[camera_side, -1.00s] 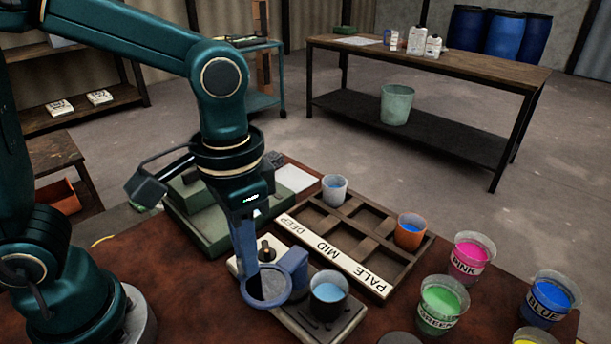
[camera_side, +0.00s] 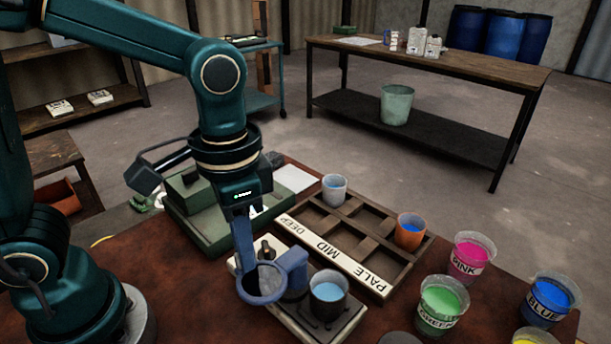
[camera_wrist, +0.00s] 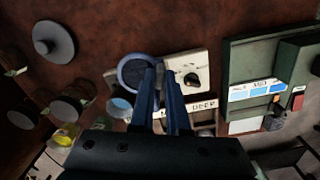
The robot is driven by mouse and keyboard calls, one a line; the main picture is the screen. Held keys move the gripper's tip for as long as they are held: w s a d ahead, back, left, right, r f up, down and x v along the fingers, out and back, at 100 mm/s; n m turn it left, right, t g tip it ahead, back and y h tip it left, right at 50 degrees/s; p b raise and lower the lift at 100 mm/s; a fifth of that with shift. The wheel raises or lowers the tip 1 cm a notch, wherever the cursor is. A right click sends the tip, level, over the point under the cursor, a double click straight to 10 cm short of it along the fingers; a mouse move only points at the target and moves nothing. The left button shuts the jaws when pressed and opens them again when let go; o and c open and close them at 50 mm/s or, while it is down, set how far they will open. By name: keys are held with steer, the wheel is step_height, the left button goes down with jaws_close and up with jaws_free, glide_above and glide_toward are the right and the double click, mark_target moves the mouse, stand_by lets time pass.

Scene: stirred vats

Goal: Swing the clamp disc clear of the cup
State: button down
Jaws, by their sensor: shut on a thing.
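The clamp disc (camera_side: 262,298) is a blue ring on a short blue arm, in the side view's lower middle. The dark cup (camera_side: 327,293) with light-blue liquid stands to its right on the stirrer base; the ring is beside the cup, not over it. My gripper (camera_side: 243,286) points down and is shut at the ring's left rim. The wrist view shows the ring (camera_wrist: 127,74) left of the fingertips (camera_wrist: 161,68) and the cup (camera_wrist: 120,106) below it. The exact grip contact is partly hidden by the fingers.
Pink (camera_side: 469,257), green (camera_side: 441,305) and blue (camera_side: 548,299) paint cups stand at right. A green case (camera_side: 197,229) lies behind my gripper.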

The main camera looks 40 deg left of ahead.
steer(key=c, duration=0.9)
jaws_free()
steer(key=shift+r, duration=2.6)
steer(key=shift+w+a, duration=0.1)
steer(key=s+a+f+n+t, duration=0.1)
steer(key=s+a+n+t, duration=0.2)
steer(key=a+t, duration=0.2)
steer(key=shift+s+a+n+t, duration=0.3)
steer(key=shift+a+n, duration=0.1)
steer(key=shift+a, duration=0.35)
